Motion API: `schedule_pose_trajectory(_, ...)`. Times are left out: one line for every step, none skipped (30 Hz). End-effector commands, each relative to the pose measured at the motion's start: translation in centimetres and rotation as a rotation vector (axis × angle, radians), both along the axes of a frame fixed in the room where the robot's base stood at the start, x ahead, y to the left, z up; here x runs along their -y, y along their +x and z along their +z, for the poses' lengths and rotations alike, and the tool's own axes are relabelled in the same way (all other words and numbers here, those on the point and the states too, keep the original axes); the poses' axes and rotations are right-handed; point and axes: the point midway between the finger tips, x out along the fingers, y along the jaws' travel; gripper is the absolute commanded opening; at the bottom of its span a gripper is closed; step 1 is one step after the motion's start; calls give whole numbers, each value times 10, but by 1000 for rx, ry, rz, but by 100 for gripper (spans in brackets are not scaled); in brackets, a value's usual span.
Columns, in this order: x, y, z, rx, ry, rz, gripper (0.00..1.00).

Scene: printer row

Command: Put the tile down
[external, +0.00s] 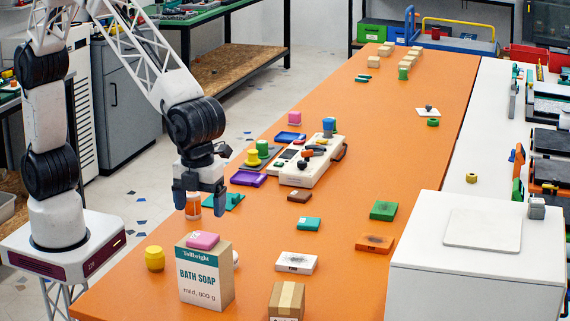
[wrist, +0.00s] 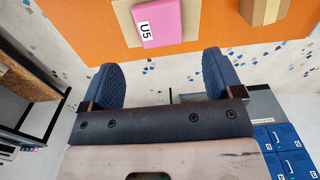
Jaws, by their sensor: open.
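A pink tile (external: 203,240) lies flat on top of the bath soap box (external: 205,280) near the front of the orange table. In the wrist view the tile (wrist: 158,22) shows a white label reading U5, with tan box top around part of it. My gripper (external: 200,207) is open, above and behind the box in the external view and clear of the tile. In the wrist view nothing sits between its fingers (wrist: 159,62), and the tile is beyond the fingertips.
An orange and white jar (external: 193,210) shows between my fingers in the external view. A yellow jar (external: 154,258) stands left of the box. A cardboard box (external: 287,300), a white block (external: 296,263) and a teal block (external: 308,224) lie to the right. A white cabinet (external: 475,270) stands far right.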

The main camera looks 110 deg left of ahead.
Motion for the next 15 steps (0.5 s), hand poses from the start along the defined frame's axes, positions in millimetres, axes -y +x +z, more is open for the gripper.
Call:
schedule_pose_trajectory(0,0,8,1,0,0,86)
schedule_pose_trajectory(0,0,13,0,0,0,86)
schedule_pose_trajectory(0,0,19,1,0,0,86)
schedule_pose_trajectory(0,0,23,1,0,0,86)
schedule_pose_trajectory(0,0,27,1,0,0,86)
schedule_pose_trajectory(0,0,31,0,0,0,86)
schedule_pose_trajectory(0,0,35,1,0,0,86)
schedule_pose_trajectory(0,0,38,1,0,0,86)
schedule_pose_trajectory(0,0,41,1,-1,0,86)
schedule_pose_trajectory(0,0,43,1,0,0,86)
schedule_pose_trajectory(0,0,45,1,0,0,86)
schedule_pose_trajectory(0,0,46,0,0,0,86)
schedule_pose_trajectory(0,0,47,0,0,0,86)
schedule_pose_trajectory(0,0,48,0,0,0,86)
schedule_pose_trajectory(0,0,49,-1,0,0,86)
